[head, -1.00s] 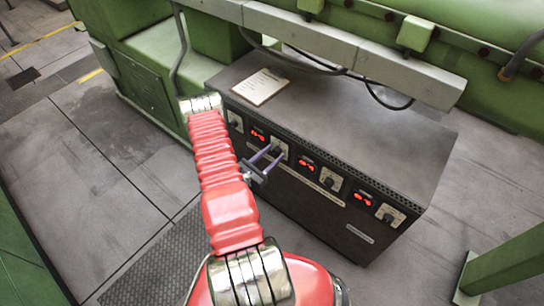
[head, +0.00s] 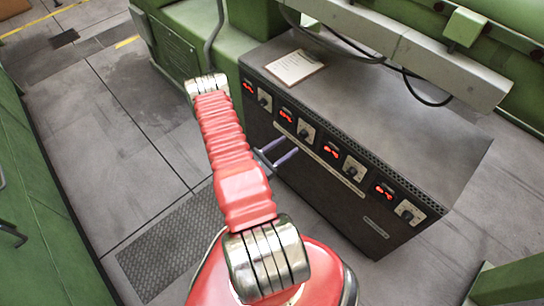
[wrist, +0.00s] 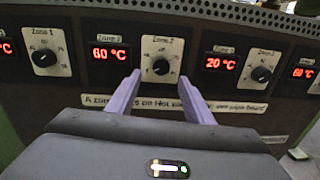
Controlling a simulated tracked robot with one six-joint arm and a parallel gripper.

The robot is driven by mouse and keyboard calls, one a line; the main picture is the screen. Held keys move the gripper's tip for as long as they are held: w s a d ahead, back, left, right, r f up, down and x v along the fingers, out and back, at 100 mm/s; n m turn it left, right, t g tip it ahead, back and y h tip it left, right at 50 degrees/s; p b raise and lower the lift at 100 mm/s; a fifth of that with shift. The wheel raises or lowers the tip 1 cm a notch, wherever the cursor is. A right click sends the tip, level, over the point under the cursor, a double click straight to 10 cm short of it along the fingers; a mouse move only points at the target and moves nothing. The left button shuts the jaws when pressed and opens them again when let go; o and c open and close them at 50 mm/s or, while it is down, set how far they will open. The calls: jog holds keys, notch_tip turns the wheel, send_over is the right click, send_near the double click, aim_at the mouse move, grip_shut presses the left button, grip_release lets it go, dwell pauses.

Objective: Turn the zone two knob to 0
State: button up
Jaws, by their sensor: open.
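The zone two knob (wrist: 161,67) is a dark round knob on a white dial plate. In the head view it is the second knob (head: 306,134) from the left on the dark cabinet's front. The zone two display (wrist: 110,53) left of it reads 60 °C in red. My gripper (wrist: 159,77) has two purple fingers, spread apart and empty. In the wrist view the knob appears between and slightly above the fingertips. In the head view the gripper (head: 291,145) is in front of and below the knob, with a small gap. The knob's pointer setting is too small to read.
The zone one knob (wrist: 45,60) is to the left, and another knob (wrist: 260,75) beside a 20 °C display (wrist: 220,64) is to the right. A label strip (head: 322,159) runs below the knobs. A paper sheet (head: 295,67) lies on the cabinet top.

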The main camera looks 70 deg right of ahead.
jog(key=v, duration=0.6)
jog(key=shift+w+a, duration=0.2)
jog(key=shift+a, duration=0.15)
dwell(0.5)
